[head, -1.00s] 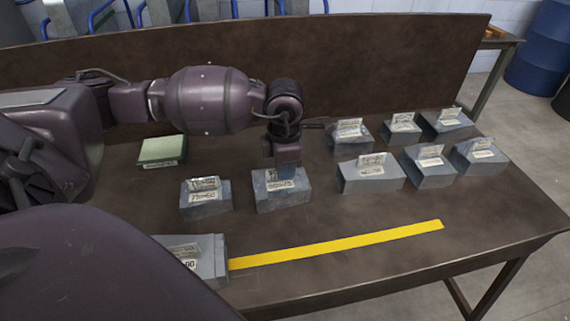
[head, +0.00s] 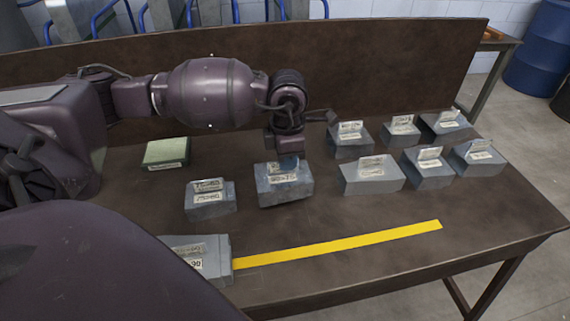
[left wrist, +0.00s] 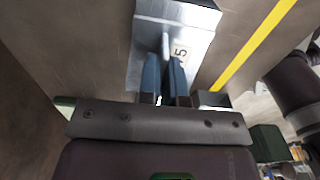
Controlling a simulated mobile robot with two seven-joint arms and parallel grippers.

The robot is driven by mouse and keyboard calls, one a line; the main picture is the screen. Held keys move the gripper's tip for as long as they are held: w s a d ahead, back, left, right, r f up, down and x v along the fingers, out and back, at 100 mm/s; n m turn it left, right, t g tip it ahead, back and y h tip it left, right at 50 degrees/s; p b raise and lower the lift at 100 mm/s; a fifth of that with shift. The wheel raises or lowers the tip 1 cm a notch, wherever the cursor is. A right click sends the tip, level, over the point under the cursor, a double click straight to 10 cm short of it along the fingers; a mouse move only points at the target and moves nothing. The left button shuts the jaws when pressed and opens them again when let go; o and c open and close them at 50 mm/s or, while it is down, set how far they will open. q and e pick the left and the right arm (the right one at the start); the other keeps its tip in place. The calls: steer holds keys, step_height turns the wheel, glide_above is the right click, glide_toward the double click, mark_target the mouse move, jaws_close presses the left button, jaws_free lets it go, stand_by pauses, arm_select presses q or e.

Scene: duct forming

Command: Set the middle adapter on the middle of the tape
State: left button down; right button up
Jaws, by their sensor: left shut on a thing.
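My left gripper (head: 287,158) points down and is shut on the grey adapter (head: 290,191) with a label that seems to read 90>75. The left wrist view shows the blue fingers (left wrist: 164,78) closed on the upright tab of this adapter (left wrist: 203,25). The adapter appears level and slightly above the table, behind the yellow tape (head: 340,244). The tape lies flat along the table's front part and also shows in the left wrist view (left wrist: 255,46). A grey block (head: 215,265) sits at the tape's left end, partly hidden by my body. My right gripper is not in view.
A smaller grey adapter (head: 210,208) stands left of the held one. Another grey adapter (head: 372,181) is close on its right, with several more behind and beyond. A green-topped block (head: 166,152) lies at the back left.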

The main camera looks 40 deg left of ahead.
arm_select(q)
step_height(320, 180, up, 4)
steer(key=shift+f+p, duration=0.1)
steer(key=shift+p, duration=0.6)
steer(key=shift+r+p, duration=0.55)
steer(key=shift+r, duration=0.75)
steer(key=shift+f, duration=0.1)
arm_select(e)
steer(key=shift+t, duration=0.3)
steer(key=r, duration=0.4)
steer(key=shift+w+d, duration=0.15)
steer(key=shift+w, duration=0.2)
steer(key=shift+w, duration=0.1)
